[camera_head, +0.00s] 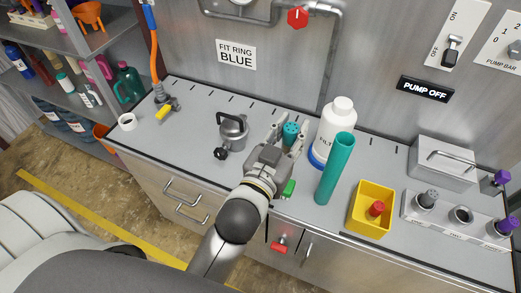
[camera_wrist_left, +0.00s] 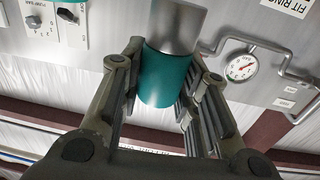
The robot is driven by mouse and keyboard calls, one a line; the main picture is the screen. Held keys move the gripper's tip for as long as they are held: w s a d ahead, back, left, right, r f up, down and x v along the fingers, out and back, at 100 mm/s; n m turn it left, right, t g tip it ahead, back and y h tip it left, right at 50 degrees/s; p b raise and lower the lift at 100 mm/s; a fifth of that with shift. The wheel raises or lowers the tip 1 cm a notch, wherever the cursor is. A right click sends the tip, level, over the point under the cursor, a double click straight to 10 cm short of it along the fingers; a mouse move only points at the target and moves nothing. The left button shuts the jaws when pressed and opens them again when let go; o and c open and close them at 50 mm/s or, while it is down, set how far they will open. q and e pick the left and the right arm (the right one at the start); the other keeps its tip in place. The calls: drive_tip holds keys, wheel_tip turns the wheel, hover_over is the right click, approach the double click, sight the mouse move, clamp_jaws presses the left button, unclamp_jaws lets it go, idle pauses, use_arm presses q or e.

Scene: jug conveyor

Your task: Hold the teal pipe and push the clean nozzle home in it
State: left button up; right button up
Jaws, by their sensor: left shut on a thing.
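The teal pipe (camera_head: 336,168) stands upright on the grey counter, close in front of a white jug. My left gripper (camera_head: 287,130) is just left of the jug and pipe, with its fingers up. It is shut on a small teal nozzle (camera_head: 290,128) with dark marks on its top. In the left wrist view this nozzle (camera_wrist_left: 166,77) is a teal cylinder with a grey metal end (camera_wrist_left: 176,26), between the fingers. The nozzle and the pipe are apart. I cannot tell whether the nozzle is clean. My right gripper is not in view.
The white jug (camera_head: 338,117) has a blue ring at its base. A yellow box (camera_head: 370,208) with a red-topped piece is right of the pipe. A grey rack (camera_head: 443,222) holds several nozzles. A metal pot (camera_head: 233,130) stands left. The counter's left part is mostly clear.

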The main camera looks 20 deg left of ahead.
use_arm(q)
drive_tip(key=w+d+r+h, duration=0.1)
drive_tip(key=w+d+r, duration=0.2)
drive_tip(key=d+r, duration=0.1)
drive_tip(key=w+d+r+m+h, duration=0.1)
drive_tip(key=w+d+r, duration=0.2)
drive_tip(key=d+r, duration=0.2)
drive_tip(key=shift+w+d+r, duration=0.15)
drive_tip(key=shift+d, duration=1.05)
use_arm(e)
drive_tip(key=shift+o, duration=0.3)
